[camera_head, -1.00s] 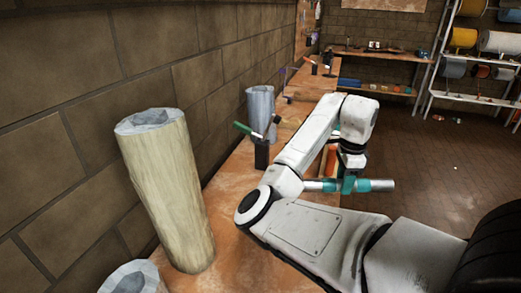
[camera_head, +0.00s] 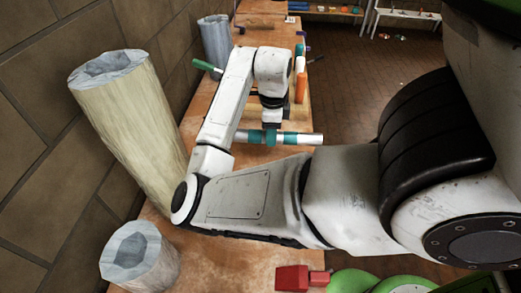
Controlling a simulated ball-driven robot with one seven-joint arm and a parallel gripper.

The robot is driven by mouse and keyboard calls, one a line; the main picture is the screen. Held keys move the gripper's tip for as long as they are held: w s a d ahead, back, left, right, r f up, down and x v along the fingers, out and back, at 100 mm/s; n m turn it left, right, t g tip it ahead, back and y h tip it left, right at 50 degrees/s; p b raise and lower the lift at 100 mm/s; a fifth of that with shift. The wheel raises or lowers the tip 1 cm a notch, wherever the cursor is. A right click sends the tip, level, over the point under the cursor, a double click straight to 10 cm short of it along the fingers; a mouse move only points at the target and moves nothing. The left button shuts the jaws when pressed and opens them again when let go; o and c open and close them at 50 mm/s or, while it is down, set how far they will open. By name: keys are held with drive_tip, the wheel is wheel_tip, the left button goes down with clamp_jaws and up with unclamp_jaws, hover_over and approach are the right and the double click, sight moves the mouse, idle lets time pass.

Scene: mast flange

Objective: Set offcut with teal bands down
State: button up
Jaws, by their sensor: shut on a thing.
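A tall cream cylinder (camera_head: 130,130) leans in view at the left, with a short grey one (camera_head: 140,258) in front. A red object (camera_head: 292,279) lies at the bottom.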

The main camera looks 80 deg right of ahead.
sight(262, 137)
drive_tip(key=f, duration=0.1)
drive_tip(key=w+a+f, duration=0.1)
drive_tip(key=w+f, duration=0.1)
drive_tip(key=shift+w+a+f, duration=0.25)
drive_tip(key=shift+a+f, duration=0.05)
drive_tip(key=shift+w+f, duration=0.1)
drive_tip(key=shift+f, duration=1.65)
drive_tip(key=o, duration=1.2)
drive_tip(key=shift+c, duration=0.2)
wheel_tip(262, 137, up, 12)
drive_tip(key=shift+r+p, duration=0.15)
drive_tip(key=shift+p, duration=0.45)
